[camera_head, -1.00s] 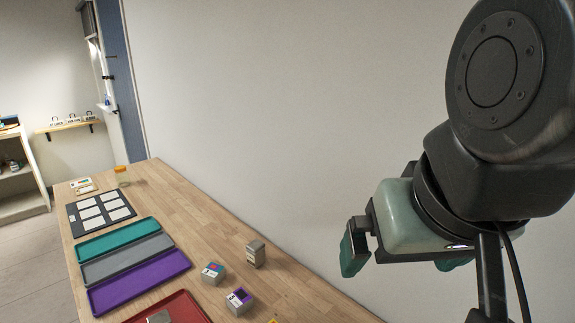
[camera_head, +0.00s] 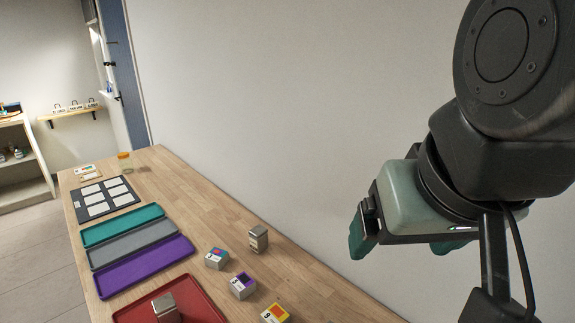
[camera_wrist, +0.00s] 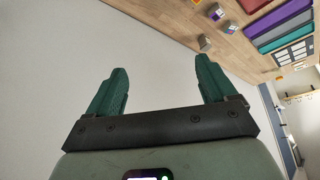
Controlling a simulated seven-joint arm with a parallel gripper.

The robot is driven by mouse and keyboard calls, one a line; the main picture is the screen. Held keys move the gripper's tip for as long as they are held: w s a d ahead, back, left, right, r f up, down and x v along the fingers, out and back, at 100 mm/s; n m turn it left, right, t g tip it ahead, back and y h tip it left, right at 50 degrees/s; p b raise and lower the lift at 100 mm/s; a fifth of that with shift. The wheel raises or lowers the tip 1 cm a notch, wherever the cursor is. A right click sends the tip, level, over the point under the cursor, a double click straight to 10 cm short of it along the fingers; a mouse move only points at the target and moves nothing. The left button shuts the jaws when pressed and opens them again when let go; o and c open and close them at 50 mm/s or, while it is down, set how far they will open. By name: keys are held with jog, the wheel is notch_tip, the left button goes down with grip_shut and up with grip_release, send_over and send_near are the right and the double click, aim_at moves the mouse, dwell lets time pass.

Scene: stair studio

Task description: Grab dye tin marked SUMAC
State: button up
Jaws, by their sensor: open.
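Several small tins stand on the wooden table, and I cannot read SUMAC on any of them. A plain grey tin (camera_head: 258,239) stands nearest the wall. Beside it are a tin with a blue and red top (camera_head: 216,258), one with a purple top (camera_head: 242,286) and one with a yellow and orange top (camera_head: 275,315). Another grey metal tin (camera_head: 166,308) stands in the red tray. My gripper (camera_head: 404,246) is open and empty, raised to the right of the tins. In the wrist view its green fingers (camera_wrist: 160,78) are apart with only wall between them.
The red tray (camera_head: 205,309) lies at the near left, with purple (camera_head: 143,267), grey (camera_head: 132,244) and teal (camera_head: 122,225) trays beyond it. Farther back are a dark card board (camera_head: 105,213) and a yellow-lidded jar (camera_head: 125,162). The wall (camera_head: 270,100) bounds the table's right side.

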notch_tip(320, 180, up, 25)
jog(key=w+a+m+y, duration=0.5)
jog(key=w+a, duration=0.3)
jog(key=w, duration=0.3)
jog(key=w+a+m+y, duration=0.45)
jog(key=w+a, duration=0.35)
jog(key=w, duration=0.3)
jog(key=w+d+m+t+y, duration=0.2)
jog(key=w+m+t, duration=0.1)
jog(key=w+m, duration=0.55)
jog(key=w+d+m+t+y, duration=0.2)
jog(key=w+m+t+y, duration=0.1)
jog(key=w+m, duration=0.55)
send_near(263, 234)
jog(key=shift+r+n+g, duration=0.25)
jog(key=shift+r+g, duration=0.05)
jog(key=shift+r, duration=0.2)
jog(key=shift+f, duration=0.35)
jog(key=x, duration=1)
jog(key=shift+w+a, duration=0.15)
jog(key=shift+w, duration=0.2)
jog(key=c, duration=1.2)
